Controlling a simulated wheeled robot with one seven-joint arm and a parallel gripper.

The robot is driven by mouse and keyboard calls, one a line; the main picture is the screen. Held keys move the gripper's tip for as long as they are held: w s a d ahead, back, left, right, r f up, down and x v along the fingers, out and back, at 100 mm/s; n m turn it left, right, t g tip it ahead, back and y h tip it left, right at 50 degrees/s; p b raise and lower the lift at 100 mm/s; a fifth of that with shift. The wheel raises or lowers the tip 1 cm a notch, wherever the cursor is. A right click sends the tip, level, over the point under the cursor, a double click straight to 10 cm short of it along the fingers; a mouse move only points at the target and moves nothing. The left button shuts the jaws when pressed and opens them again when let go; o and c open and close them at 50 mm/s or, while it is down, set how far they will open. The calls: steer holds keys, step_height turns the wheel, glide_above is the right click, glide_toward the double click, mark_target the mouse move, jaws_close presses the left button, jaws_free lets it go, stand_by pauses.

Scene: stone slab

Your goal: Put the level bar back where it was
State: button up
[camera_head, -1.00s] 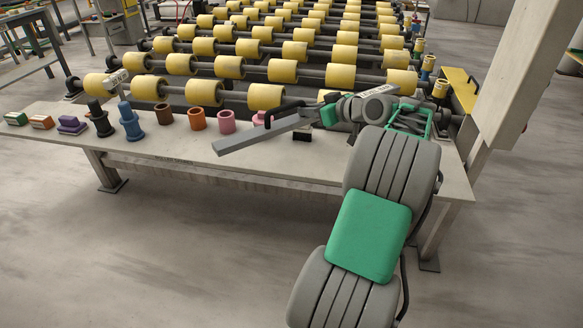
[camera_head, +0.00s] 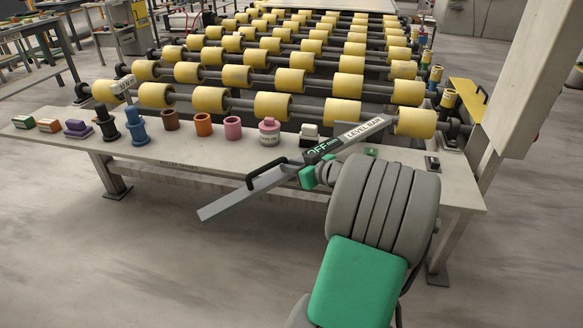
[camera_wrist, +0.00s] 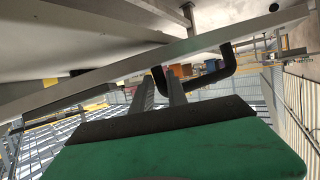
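The level bar (camera_head: 245,192) is a long grey bar with a black handle (camera_head: 265,172) and a white "LEVEL BAR" label. It lies slantwise in the head view, its left end in front of the slab's near edge and its label end overlapping the rollers. My gripper (camera_head: 310,176) meets the bar near its middle, just right of the handle. In the wrist view the bar (camera_wrist: 100,80) crosses the picture, and my fingers (camera_wrist: 160,88) are close together at one end of the black handle (camera_wrist: 228,62). The exact grip contact is partly hidden.
The pale slab table (camera_head: 180,152) carries a row of small pieces, including a blue stepped piece (camera_head: 136,128), a pink ring (camera_head: 232,128) and a pale pink weight (camera_head: 269,131). Yellow rollers (camera_head: 273,105) stand behind. A beige post (camera_head: 530,80) rises at right.

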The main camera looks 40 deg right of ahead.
steer(key=o, duration=0.4)
